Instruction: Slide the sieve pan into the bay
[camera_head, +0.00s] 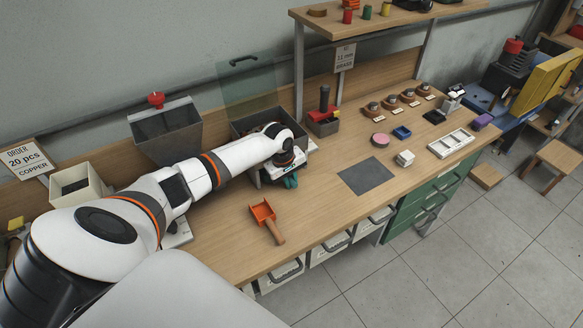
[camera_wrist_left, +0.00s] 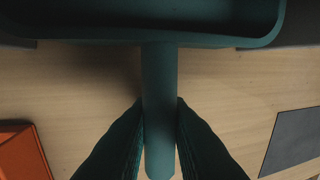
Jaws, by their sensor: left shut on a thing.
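The sieve pan (camera_wrist_left: 160,39) is teal and fills the top of the left wrist view. Its straight handle (camera_wrist_left: 160,90) points toward the bottom of that view. My left gripper (camera_wrist_left: 160,135) is shut on the handle, one finger on each side. In the head view, the left gripper (camera_head: 290,181) is low over the bench, and the wrist hides most of the pan. Dark edges (camera_wrist_left: 303,32) flank the pan on both sides in the wrist view; I cannot tell whether they are the bay or how deep the pan sits between them. My right gripper is not in view.
An orange scoop (camera_head: 264,213) lies in front of the gripper. A grey mat (camera_head: 366,176) lies to its right. A dark bin (camera_head: 243,126) and a grey hopper (camera_head: 166,130) stand behind the arm. The bench (camera_head: 325,213) is clear between scoop and mat.

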